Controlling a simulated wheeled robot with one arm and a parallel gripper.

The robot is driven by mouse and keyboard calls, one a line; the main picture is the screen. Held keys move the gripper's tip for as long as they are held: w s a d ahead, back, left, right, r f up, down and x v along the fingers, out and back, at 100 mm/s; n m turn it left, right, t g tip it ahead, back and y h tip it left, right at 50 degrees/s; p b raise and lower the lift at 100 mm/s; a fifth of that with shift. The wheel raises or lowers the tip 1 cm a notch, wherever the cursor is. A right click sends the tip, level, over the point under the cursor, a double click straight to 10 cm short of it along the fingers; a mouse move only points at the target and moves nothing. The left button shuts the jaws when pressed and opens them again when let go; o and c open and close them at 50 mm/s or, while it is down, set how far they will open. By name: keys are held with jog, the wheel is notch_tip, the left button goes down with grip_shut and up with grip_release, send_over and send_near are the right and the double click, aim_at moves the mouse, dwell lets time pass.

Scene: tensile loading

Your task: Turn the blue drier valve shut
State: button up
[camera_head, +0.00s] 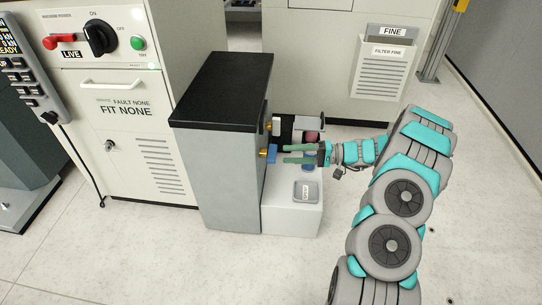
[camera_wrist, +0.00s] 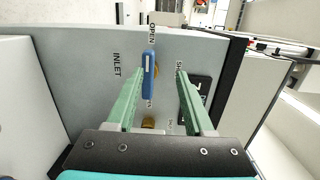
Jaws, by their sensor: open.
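The blue drier valve handle (camera_wrist: 149,75) sits on a brass stem on the grey side panel (camera_wrist: 85,70). In the wrist view it stands lengthwise with its upper end close to the OPEN label. A label starting with SH, partly hidden, is to its right, behind a finger. The valve also shows in the head view (camera_head: 271,154). My gripper (camera_wrist: 160,72) is open, its green fingers on either side of the handle, with a gap to the right finger. In the head view my gripper (camera_head: 287,154) points left at the valve. Contact cannot be told.
The grey cabinet (camera_head: 217,175) has a black top. Another brass fitting (camera_wrist: 148,122) sits below the handle. A white block (camera_head: 290,217) with a grey tray (camera_head: 306,191) stands under my gripper. A box marked FINE (camera_head: 381,75) hangs behind. Floor at front is clear.

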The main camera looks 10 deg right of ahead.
aim_at(273, 152)
jog(key=shift+m+t, duration=0.3)
jog(key=shift+t, duration=0.4)
jog(key=shift+w+a+f+p, duration=0.15)
jog(key=shift+w+a+f, duration=0.2)
jog(key=shift+w+a, duration=0.45)
jog(key=shift+w+a+f+p, duration=0.15)
jog(key=shift+w+a+f, duration=0.2)
jog(key=shift+a, duration=0.7)
jog(key=shift+w+a+f+p, duration=0.15)
jog(key=shift+w+a+f, duration=0.2)
jog(key=shift+w+a, duration=0.45)
jog(key=shift+s+a, duration=0.15)
jog(key=shift+s, duration=0.05)
grip_shut()
